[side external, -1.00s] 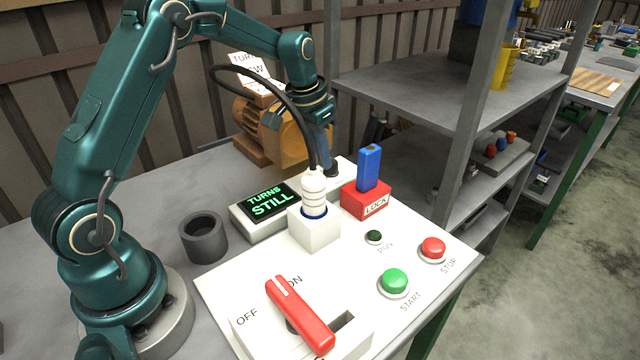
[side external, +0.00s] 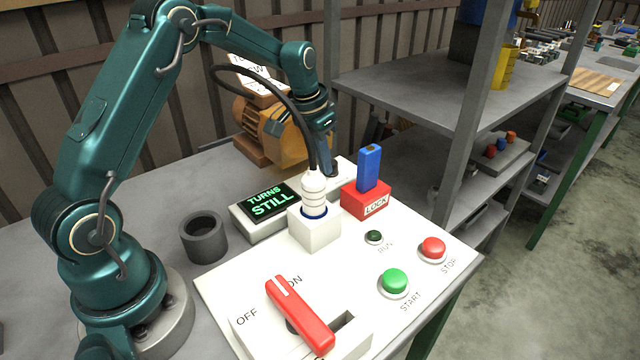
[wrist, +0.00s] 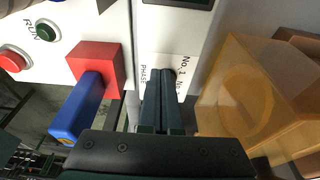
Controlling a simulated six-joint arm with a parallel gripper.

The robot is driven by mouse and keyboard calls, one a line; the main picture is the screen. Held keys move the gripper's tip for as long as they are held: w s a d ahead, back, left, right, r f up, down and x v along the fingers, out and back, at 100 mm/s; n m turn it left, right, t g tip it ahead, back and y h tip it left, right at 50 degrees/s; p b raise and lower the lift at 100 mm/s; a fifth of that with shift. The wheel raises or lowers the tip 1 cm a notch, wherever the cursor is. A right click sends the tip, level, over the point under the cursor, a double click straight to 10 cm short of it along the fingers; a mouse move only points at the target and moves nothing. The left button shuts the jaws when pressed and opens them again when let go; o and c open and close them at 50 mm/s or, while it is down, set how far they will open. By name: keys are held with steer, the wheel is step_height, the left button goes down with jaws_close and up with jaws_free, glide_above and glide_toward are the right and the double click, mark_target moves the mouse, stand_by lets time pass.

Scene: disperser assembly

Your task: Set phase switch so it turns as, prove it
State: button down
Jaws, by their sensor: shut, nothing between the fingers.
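My gripper (wrist: 163,110) is shut with nothing between its fingers. In the wrist view its fingertips are at the white phase switch box (wrist: 152,62), marked PHASE, No_1 and a partly covered second label. A small dark piece of the switch (wrist: 170,74) shows at the fingertips; I cannot tell if they touch it or which way it is set. In the side view my gripper (side external: 328,170) is down behind the red lock block. The display (side external: 268,200) reads TURNS STILL. The orange motor (side external: 283,138) stands behind, with a partly hidden paper sign (side external: 250,68).
A blue key (side external: 369,168) stands upright in the red LOCK block (side external: 366,202). A white plug (side external: 314,190) with a black cable sits in its socket. The panel has a red lever (side external: 300,315), a green START button (side external: 395,281), a red STOP button (side external: 433,247) and a dark RUN lamp (side external: 374,237).

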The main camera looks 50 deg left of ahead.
steer(key=shift+a, duration=0.65)
steer(key=shift+a, duration=0.4)
stand_by(0.4)
steer(key=shift+s+a+r, duration=0.1)
steer(key=shift+s+a, duration=0.05)
steer(key=shift+s, duration=0.2)
steer(key=v, duration=0.3)
steer(key=w+v, duration=0.1)
steer(key=v, duration=0.1)
steer(key=shift+w+r, duration=0.1)
steer(key=shift+r, duration=0.4)
steer(key=shift+w+d+f, duration=0.1)
steer(key=shift+d+f, duration=0.3)
steer(key=shift+f, duration=0.6)
steer(key=shift+w+d+f, duration=0.1)
steer(key=shift+d+f, duration=0.35)
steer(key=shift+f, duration=0.55)
steer(key=shift+d+f, duration=0.4)
steer(key=shift+f, duration=0.65)
